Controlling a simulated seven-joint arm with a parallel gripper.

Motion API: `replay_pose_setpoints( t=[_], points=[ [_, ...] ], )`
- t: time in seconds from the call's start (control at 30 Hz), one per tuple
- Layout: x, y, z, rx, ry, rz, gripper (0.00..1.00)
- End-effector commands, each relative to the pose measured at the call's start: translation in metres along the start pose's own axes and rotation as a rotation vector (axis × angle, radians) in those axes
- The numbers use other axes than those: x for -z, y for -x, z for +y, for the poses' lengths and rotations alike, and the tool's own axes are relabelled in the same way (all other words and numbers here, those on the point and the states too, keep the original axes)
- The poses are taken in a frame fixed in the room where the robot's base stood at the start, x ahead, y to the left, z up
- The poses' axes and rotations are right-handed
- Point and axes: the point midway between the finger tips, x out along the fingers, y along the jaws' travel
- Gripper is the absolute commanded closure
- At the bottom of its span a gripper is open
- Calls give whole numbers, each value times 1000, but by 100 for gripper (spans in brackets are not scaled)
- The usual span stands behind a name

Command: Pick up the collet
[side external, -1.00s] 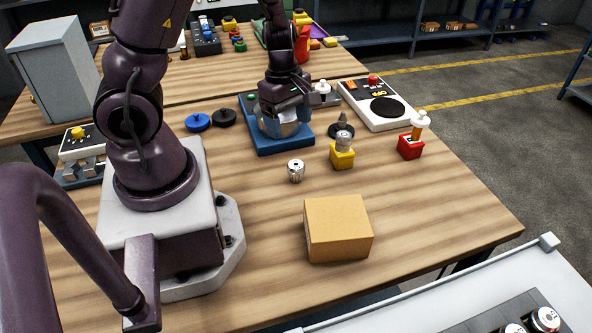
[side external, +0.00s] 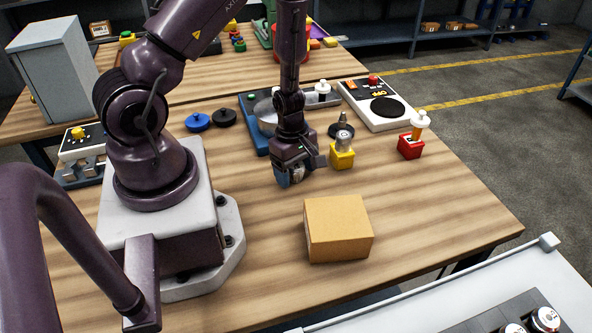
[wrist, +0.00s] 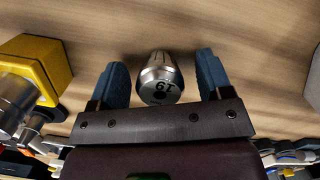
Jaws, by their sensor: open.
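The collet (wrist: 158,75) is a small silver, tapered metal piece with dark markings on its near end face. In the wrist view it is between the two blue fingers of my gripper (wrist: 162,66), with a visible gap on each side. In the side external view my gripper (side external: 291,180) points down low over the wooden table, where it mostly hides the collet. My gripper is open and has not closed on the collet.
A yellow block (side external: 342,158) holding a metal part stands close to the right of my gripper. A cardboard box (side external: 338,230) is nearer the camera. A blue-based device (side external: 252,125) is behind, and a red block (side external: 410,148) is farther right.

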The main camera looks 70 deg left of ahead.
Motion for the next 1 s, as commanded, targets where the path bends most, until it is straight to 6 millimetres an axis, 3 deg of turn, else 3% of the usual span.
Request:
replay_pose_setpoints(
  t=[0.27, 0.5, 0.83, 1.0],
  points=[
    [0, -2, 0, 0, 0, 1, 30],
    [0, -2, 0, 0, 0, 0, 85],
    [0, 1, 0, -2, -3, 0, 85],
    [-2, 13, 1, -4, -6, 1, 85]
  ],
)
